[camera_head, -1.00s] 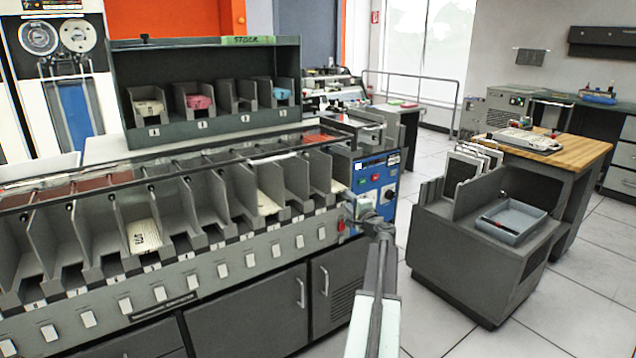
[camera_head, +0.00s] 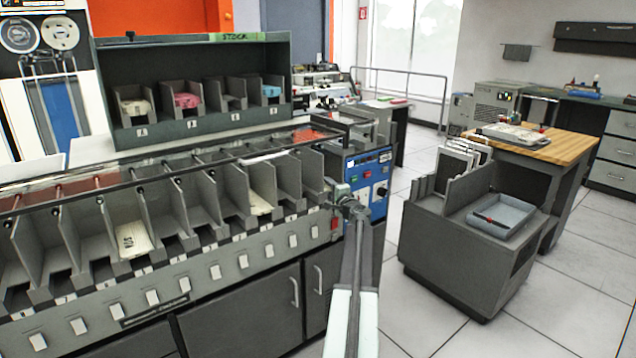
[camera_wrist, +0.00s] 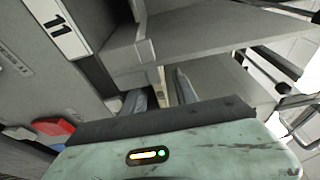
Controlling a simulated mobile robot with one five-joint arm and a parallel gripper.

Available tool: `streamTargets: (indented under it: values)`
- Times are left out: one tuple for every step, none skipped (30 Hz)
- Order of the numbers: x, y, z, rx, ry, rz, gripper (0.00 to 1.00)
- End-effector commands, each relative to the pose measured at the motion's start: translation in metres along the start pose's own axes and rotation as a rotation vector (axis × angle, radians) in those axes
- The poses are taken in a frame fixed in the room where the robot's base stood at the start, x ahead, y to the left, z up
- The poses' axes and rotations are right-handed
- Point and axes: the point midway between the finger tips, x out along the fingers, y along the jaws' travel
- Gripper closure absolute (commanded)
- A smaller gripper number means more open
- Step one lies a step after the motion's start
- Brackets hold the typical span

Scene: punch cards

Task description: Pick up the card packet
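A cream card packet (camera_head: 134,240) leans in a left-hand pocket of the long grey sorter (camera_head: 200,268). Another cream packet (camera_head: 258,203) sits in a pocket further right. Which one the task means I cannot tell. My gripper (camera_head: 340,197) is at the sorter's right end, in front of the blue control panel, small in the head view. In the wrist view, the two fingers of my gripper (camera_wrist: 160,94) stand apart beside grey pocket walls and a plate marked 11 (camera_wrist: 58,27). A narrow beige patch shows beyond the fingers; I cannot tell what it is. I see nothing held.
A dark stock rack (camera_head: 190,132) behind the sorter holds cream, pink and blue packets. A grey cart (camera_head: 470,250) with a tray (camera_head: 502,216) stands at right, before a wood-topped desk (camera_head: 560,146). Tiled floor (camera_head: 420,310) is free between sorter and cart.

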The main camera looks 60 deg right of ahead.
Motion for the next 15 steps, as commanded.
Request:
streamTargets:
  values:
    - [0.0023,0.0001,-0.0007,0.000,0.001,0.000,0.65]
    - [0.0018,0.0001,-0.0006,0.000,0.001,0.000,0.65]
    - [0.0011,0.0001,-0.0005,0.000,0.001,0.000,0.65]
    - [0.0009,0.0001,-0.0004,0.000,0.001,0.000,0.65]
    - [0.0008,0.0001,-0.0005,0.000,0.001,0.000,0.65]
    - [0.0007,0.0001,-0.0005,0.000,0.001,0.000,0.71]
    - [0.0006,0.0001,-0.0005,0.000,0.001,0.000,0.79]
    - [0.0006,0.0001,-0.0006,0.000,0.001,0.000,0.88]
    - [0.0005,0.0001,-0.0006,0.000,0.001,0.000,0.99]
    - [0.0005,0.0002,-0.0007,0.000,0.001,0.000,1.00]
    - [0.0005,0.0002,-0.0008,0.000,0.001,0.000,1.00]
    - [0.0004,0.0002,-0.0009,0.000,0.002,0.000,1.00]
    - [0.0004,0.0002,-0.0009,0.000,0.002,0.000,1.00]
    - [0.0004,0.0001,-0.0010,0.000,0.002,0.000,1.00]
    - [0.0003,0.0001,-0.0011,0.000,0.002,0.000,1.00]
